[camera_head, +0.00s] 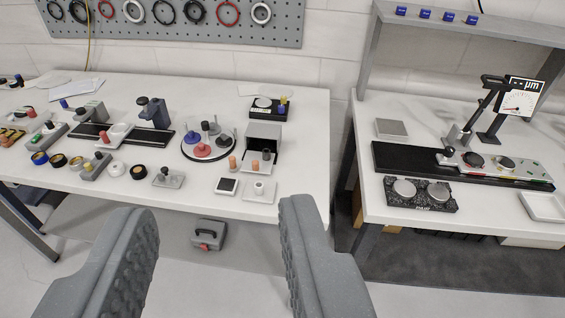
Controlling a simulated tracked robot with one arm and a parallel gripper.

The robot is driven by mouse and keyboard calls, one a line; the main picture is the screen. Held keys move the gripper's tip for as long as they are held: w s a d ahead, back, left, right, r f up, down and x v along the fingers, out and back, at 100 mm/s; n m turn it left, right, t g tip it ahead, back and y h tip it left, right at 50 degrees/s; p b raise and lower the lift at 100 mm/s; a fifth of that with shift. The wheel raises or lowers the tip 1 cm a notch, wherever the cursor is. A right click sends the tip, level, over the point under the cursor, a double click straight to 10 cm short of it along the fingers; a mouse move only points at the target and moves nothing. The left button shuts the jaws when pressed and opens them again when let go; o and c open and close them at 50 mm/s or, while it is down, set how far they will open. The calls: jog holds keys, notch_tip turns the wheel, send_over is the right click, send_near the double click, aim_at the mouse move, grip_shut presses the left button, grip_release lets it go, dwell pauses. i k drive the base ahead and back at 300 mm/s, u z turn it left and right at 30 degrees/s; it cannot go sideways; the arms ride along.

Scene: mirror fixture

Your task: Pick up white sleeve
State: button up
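A small white cylinder, which looks like the white sleeve (259,188), stands upright on a pale square plate (268,196) near the front right edge of the left table. My gripper (214,212) is open and empty. Its two grey padded fingers show wide apart at the bottom of the view, in front of the table. The sleeve lies above and between the fingertips in the picture, closer to the right finger. No finger touches it.
A white-and-black square (228,186) lies left of the sleeve's plate. A grey box (264,136) with copper-coloured cylinders stands behind it. A round tray (207,146) holds coloured pieces. A second table (480,225) stands right, across a gap. A grey toolbox (208,234) is on the floor.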

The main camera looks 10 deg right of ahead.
aim_at(259, 186)
jog(key=z, duration=0.35)
jog(key=i, duration=0.8)
jog(key=z, duration=0.5)
jog(key=k, duration=0.8)
jog(key=z, duration=0.2)
jog(key=i, duration=0.8)
jog(key=u, duration=0.1)
